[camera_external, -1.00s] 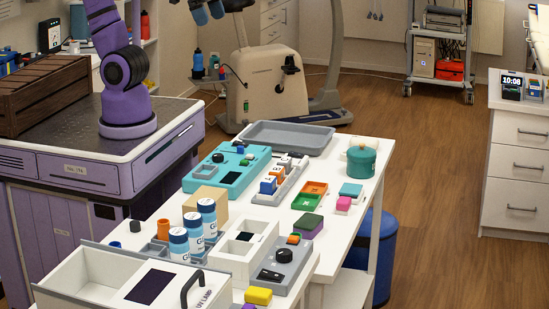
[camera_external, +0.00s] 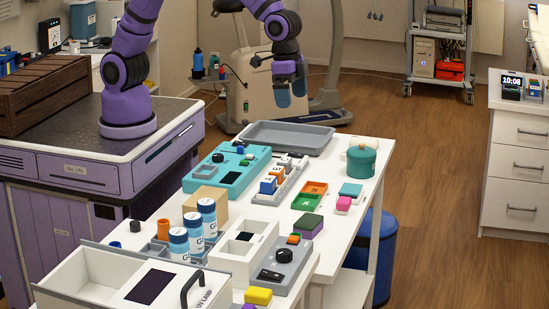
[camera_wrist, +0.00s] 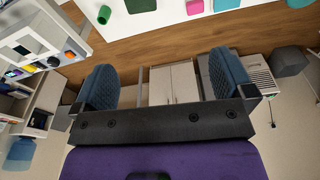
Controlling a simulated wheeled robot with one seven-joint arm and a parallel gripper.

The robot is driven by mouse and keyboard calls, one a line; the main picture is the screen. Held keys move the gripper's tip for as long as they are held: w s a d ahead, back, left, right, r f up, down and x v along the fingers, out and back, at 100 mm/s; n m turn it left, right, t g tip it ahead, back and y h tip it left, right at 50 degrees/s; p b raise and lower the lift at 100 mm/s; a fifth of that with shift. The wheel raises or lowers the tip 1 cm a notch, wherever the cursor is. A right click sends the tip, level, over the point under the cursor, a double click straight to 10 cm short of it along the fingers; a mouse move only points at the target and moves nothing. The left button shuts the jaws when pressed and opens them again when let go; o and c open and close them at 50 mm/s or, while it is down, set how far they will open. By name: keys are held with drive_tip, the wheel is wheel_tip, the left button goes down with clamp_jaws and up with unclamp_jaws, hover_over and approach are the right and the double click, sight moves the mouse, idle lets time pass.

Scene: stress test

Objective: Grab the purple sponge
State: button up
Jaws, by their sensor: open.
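A block with a dark green top and purple sides (camera_external: 309,229) sits on the white table, at its near right part; it looks like a purple sponge with a green layer. Another purple piece (camera_external: 249,306) shows only partly at the bottom edge of the external view, by a yellow block (camera_external: 258,295). My gripper (camera_external: 291,94) is open and empty, high above the far end of the table and well apart from both purple things. Its two blue fingers stand wide apart in the wrist view (camera_wrist: 165,87), with nothing between them.
A teal pot (camera_external: 361,162), three white-and-blue canisters (camera_external: 207,217), a grey tray (camera_external: 288,137), a teal panel (camera_external: 228,168) and small coloured blocks crowd the table. A box with a black handle (camera_external: 190,290) stands in front. Open floor lies right of the table.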

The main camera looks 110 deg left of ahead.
drive_tip(key=w+d+f, duration=0.4)
drive_tip(key=f, duration=0.6)
drive_tip(key=g, duration=0.2)
hover_over(307, 220)
wheel_tip(307, 220, down, 11)
drive_tip(key=shift+f, duration=5.4)
drive_tip(key=shift+a, duration=0.1)
drive_tip(key=c, duration=0.6)
